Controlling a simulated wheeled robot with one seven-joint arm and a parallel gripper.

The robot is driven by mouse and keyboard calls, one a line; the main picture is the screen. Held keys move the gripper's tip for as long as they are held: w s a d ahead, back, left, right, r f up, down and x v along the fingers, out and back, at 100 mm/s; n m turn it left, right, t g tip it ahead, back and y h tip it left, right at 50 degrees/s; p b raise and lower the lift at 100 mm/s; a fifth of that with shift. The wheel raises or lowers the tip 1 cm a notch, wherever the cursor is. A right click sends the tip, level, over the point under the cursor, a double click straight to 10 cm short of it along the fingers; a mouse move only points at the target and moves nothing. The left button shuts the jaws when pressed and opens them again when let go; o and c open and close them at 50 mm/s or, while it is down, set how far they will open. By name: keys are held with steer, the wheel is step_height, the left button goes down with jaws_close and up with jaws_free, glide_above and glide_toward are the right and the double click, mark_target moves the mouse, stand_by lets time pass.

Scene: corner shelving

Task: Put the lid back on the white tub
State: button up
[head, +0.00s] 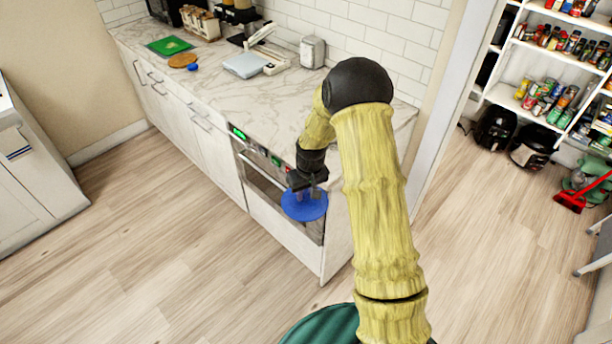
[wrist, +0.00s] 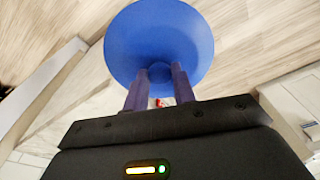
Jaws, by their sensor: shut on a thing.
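A round blue lid (head: 304,208) is held by my gripper (head: 308,188) in front of the oven, off the counter. In the wrist view the lid (wrist: 158,35) shows as a blue disc with a small knob at its near side. The two fingers (wrist: 160,88) are closed on that knob. I cannot make out a white tub for certain in either view.
A marble counter (head: 215,95) runs along the wall, with an oven (head: 275,175) below its near end. The wooden floor (head: 150,230) is clear.

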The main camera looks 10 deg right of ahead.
steer(key=s+d+f+m, duration=0.1)
steer(key=s+f+m, duration=0.1)
steer(key=s+f, duration=0.6)
steer(key=shift+s+d+f+m+h, duration=0.25)
steer(key=shift+s+d+m+h, duration=0.05)
steer(key=shift+s+d+m, duration=0.1)
steer(key=shift+w, duration=0.1)
